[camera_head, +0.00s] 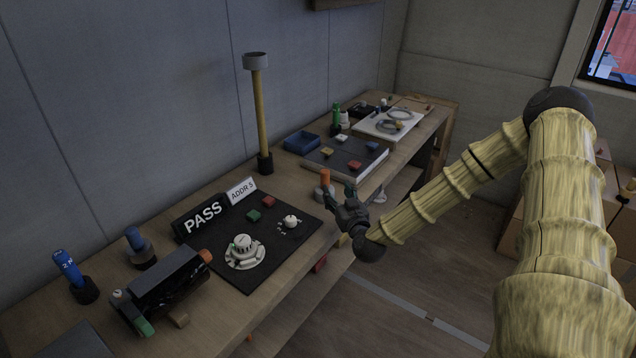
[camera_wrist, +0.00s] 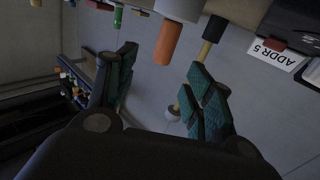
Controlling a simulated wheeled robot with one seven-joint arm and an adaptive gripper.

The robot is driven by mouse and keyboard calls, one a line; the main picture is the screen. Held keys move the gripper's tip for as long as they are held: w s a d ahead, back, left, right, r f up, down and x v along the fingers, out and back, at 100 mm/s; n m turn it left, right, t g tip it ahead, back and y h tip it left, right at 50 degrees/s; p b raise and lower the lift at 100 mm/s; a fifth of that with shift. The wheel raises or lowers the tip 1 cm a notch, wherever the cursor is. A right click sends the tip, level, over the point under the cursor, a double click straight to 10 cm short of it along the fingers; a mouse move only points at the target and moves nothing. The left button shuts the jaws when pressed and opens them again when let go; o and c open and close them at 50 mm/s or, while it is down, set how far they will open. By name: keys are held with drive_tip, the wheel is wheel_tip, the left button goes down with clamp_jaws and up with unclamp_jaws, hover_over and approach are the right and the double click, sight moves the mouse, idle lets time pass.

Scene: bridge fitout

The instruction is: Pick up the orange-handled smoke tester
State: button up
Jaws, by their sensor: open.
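The smoke tester has an orange upright handle (camera_head: 325,177) on a grey round base (camera_head: 323,192). It stands on the bench near its front edge, right of the black mat. My gripper (camera_head: 339,191) is open and empty, just in front of and to the right of it. In the wrist view, which looks turned over, the orange handle (camera_wrist: 167,43) shows between and beyond my two green fingertips (camera_wrist: 161,60). I see no contact. My gripper hides part of the base in the head view.
A tall yellow pole with a grey cup (camera_head: 256,62) stands behind. The black mat (camera_head: 285,262) with PASS sign (camera_head: 203,216) and detector parts lies left. A grey board (camera_head: 347,160) with coloured blocks and a blue tray (camera_head: 301,142) are behind right. The floor in front is clear.

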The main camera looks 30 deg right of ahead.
sight(327, 179)
drive_tip(key=x, duration=0.4)
drive_tip(key=shift+w+a+p, duration=0.35)
drive_tip(key=shift+p, duration=0.05)
drive_tip(key=shift+x, duration=0.8)
drive_tip(key=shift+w+d+f+p, duration=0.2)
drive_tip(key=shift+w+p, duration=0.15)
drive_tip(key=shift+w, duration=0.2)
drive_tip(key=shift+w+d+f+p, duration=0.2)
drive_tip(key=shift+w+p, duration=0.15)
drive_tip(key=shift+w, duration=0.2)
drive_tip(key=shift+x, duration=0.95)
clamp_jaws()
drive_tip(key=shift+r, duration=0.15)
